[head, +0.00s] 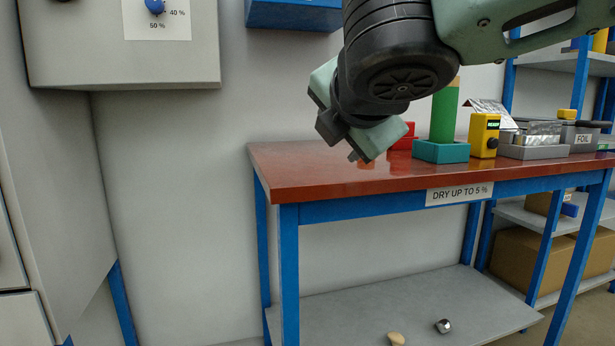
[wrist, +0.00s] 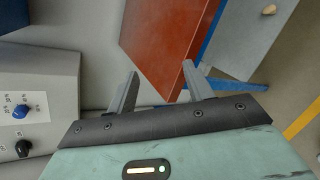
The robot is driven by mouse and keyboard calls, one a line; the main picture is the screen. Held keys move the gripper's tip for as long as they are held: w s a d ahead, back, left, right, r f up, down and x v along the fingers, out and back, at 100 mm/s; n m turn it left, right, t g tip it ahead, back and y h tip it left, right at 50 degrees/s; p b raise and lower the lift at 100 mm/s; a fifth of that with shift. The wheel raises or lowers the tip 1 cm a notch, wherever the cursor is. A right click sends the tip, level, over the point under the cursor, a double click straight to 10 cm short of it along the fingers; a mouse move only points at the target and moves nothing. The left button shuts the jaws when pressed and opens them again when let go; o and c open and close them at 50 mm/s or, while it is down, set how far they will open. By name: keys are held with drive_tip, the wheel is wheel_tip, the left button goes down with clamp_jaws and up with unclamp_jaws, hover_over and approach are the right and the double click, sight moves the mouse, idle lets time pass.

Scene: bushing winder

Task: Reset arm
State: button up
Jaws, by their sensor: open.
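My gripper (wrist: 162,92) is open and empty in the wrist view, its two grey fingers spread apart. In the head view my gripper (head: 362,157) hangs tilted downward above the left part of the red-brown table top (head: 300,172). In the wrist view the table top (wrist: 165,35) lies beyond the fingertips. Nothing is seen between the fingers. Part of the table's back edge is hidden behind my arm.
On the table stand a green cylinder in a teal base (head: 440,151), a yellow READY device (head: 484,135) and a grey FOIL box (head: 580,138). A grey panel with a blue knob (head: 154,5) hangs at upper left. Two small objects lie on the lower shelf (head: 400,308).

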drive_tip(key=s+d+f+m+g+h, duration=0.1)
drive_tip(key=s+d+f+m+g, duration=0.25)
drive_tip(key=f, duration=0.45)
drive_tip(key=s+d+f+m+g, duration=0.25)
drive_tip(key=s+f+m, duration=0.2)
drive_tip(key=f, duration=0.45)
drive_tip(key=s+d+f+m+g, duration=0.2)
drive_tip(key=s+f+m+g, duration=0.3)
drive_tip(key=s, duration=0.3)
drive_tip(key=s+d+f+m+g, duration=0.2)
drive_tip(key=s+f+m, duration=0.4)
drive_tip(key=s+f, duration=0.15)
wheel_tip(320, 180, up, 34)
drive_tip(key=p, duration=3.3)
drive_tip(key=shift+a+n+y, duration=0.3)
